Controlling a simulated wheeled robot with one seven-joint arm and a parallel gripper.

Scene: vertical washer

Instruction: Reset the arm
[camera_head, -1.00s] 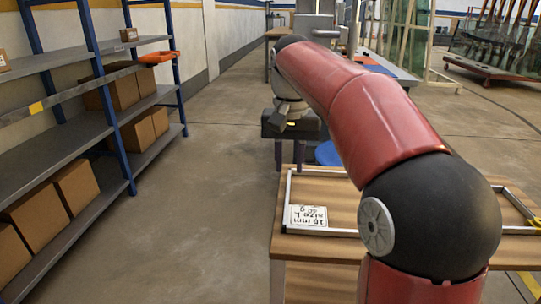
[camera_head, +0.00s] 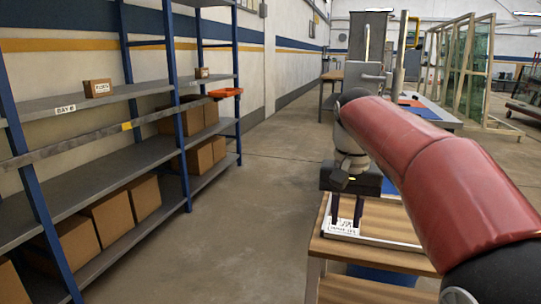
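My red and black arm reaches forward from the lower right of the head view. My gripper (camera_head: 346,207) hangs at its end with the fingers pointing down. Its two dark fingers stand apart, with nothing seen held between them. In the picture the fingertips overlap the near-left part of a wooden table (camera_head: 333,248), by a white printed label (camera_head: 342,228). Whether they touch anything there cannot be told. My arm hides much of the table's right side.
A shelf rack with blue posts (camera_head: 176,100) runs along the left, holding cardboard boxes (camera_head: 122,212) and an orange bin (camera_head: 225,92). The floor aisle (camera_head: 245,225) between rack and table is clear. Glass panels in a wooden frame (camera_head: 470,65) stand at the back right.

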